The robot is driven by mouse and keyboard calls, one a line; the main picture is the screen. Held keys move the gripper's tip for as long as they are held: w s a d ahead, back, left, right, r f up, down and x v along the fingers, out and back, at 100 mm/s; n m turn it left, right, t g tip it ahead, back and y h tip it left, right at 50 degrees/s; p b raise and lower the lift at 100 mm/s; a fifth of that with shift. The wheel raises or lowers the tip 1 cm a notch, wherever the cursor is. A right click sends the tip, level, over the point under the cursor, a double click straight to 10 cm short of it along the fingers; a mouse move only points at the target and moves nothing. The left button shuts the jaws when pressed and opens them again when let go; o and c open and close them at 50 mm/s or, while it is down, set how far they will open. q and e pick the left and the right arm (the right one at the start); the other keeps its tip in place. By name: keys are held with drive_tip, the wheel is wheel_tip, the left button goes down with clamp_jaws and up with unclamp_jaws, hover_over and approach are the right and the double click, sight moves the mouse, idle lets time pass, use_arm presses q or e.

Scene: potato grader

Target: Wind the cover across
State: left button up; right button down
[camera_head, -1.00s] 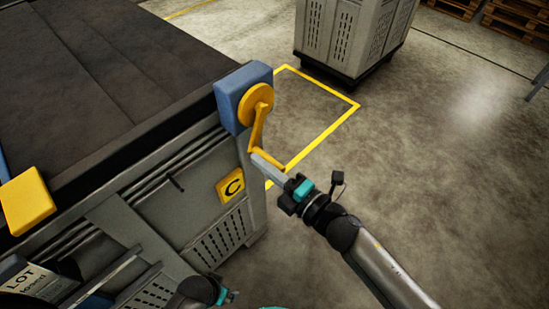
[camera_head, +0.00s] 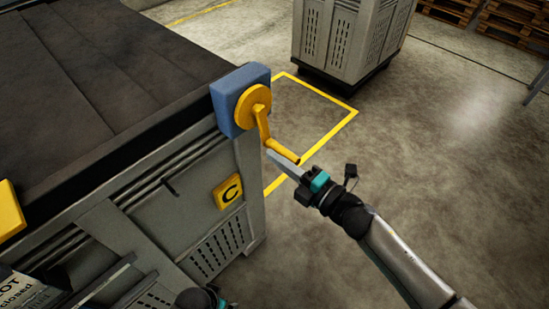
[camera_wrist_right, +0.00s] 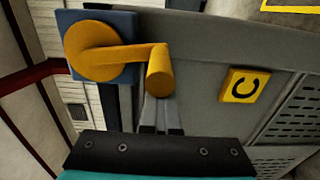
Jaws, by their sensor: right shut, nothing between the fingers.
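The crank (camera_head: 262,118) is yellow, with a round hub on a blue box (camera_head: 227,103) at the crate's corner. Its arm points down and its handle sticks out to the right. The dark cover (camera_head: 120,85) lies over the top of the grey crate (camera_head: 165,215). My right gripper (camera_head: 270,153) is shut and empty, with its fingertips just below the crank handle. In the right wrist view the fingers (camera_wrist_right: 160,115) reach up to the handle (camera_wrist_right: 159,72); whether they touch it I cannot tell. Part of my left arm shows at the bottom edge, its fingers not clearly visible.
A yellow plate marked C (camera_head: 229,191) is on the crate's side. A yellow block (camera_head: 8,212) sits at the left edge. Another grey crate (camera_head: 340,35) stands behind, and pallets (camera_head: 500,30) lie at the back right. The floor to the right is clear.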

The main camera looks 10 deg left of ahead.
drive_tip(key=w+d+r+p, duration=0.5)
drive_tip(key=w+r+p, duration=0.1)
drive_tip(key=r, duration=0.5)
drive_tip(key=shift+w+p, duration=0.35)
drive_tip(key=shift+p, duration=0.45)
drive_tip(key=s+a+r+p, duration=0.2)
drive_tip(key=r+p, duration=0.4)
drive_tip(key=p, duration=0.1)
drive_tip(key=s+a+r+p, duration=0.2)
drive_tip(key=s+r+p, duration=0.1)
drive_tip(key=r+p, duration=0.3)
drive_tip(key=shift+s+r+p, duration=0.15)
drive_tip(key=shift+s+p, duration=0.1)
drive_tip(key=shift+p, duration=0.55)
